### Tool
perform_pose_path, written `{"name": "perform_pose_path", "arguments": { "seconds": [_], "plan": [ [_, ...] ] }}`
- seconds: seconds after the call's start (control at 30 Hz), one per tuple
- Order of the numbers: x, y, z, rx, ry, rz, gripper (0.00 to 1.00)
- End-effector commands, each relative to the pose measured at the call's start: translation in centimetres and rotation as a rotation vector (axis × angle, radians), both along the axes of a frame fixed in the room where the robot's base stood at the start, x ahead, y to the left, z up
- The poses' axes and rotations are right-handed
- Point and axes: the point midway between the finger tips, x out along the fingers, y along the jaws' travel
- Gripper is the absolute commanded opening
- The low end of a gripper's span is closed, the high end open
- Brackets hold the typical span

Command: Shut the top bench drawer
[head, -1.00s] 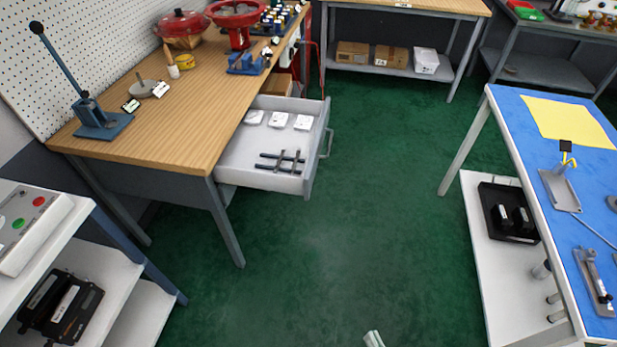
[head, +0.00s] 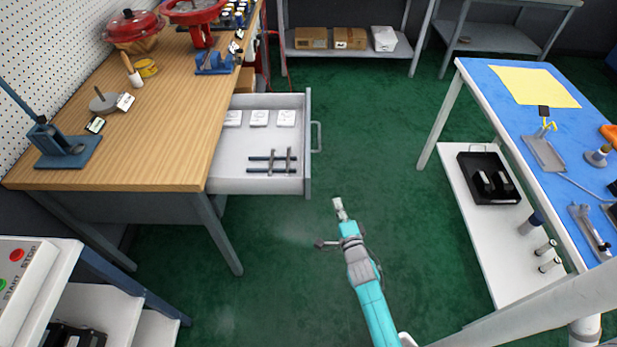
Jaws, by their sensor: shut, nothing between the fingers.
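The top bench drawer (head: 222,178) is pulled out from the right side of the wood-topped bench (head: 165,115). Its grey front panel (head: 308,150) faces right and carries a bar handle (head: 318,137). Inside lie several white square pieces (head: 259,118) and some dark rods (head: 272,160). My gripper (head: 338,203) is shut and empty, at the end of my turquoise arm. In the picture it shows below and to the right of the drawer front, apart from it, with green floor behind it.
The blue-topped table (head: 514,117) stands at the right, with a black tray (head: 476,192) on its lower shelf. A white shelf unit (head: 112,285) is at the lower left. Green floor (head: 378,120) lies clear between the benches. Another bench with boxes (head: 350,38) stands at the back.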

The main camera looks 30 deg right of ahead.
Motion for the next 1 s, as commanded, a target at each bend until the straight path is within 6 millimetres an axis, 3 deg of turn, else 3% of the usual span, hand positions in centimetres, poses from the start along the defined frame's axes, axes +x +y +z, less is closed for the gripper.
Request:
{"name": "perform_pose_path", "arguments": {
  "seconds": [0.27, 0.77, 1.0],
  "plan": [
    [2.1, -1.2, 0.2, 0.025, -0.014, -0.006, 0.00],
    [10.1, -4.0, 0.2, 0.024, -0.014, -0.005, 0.00],
    [10.8, -2.9, 0.1, 0.026, -0.015, -0.004, 0.00]
  ]
}}
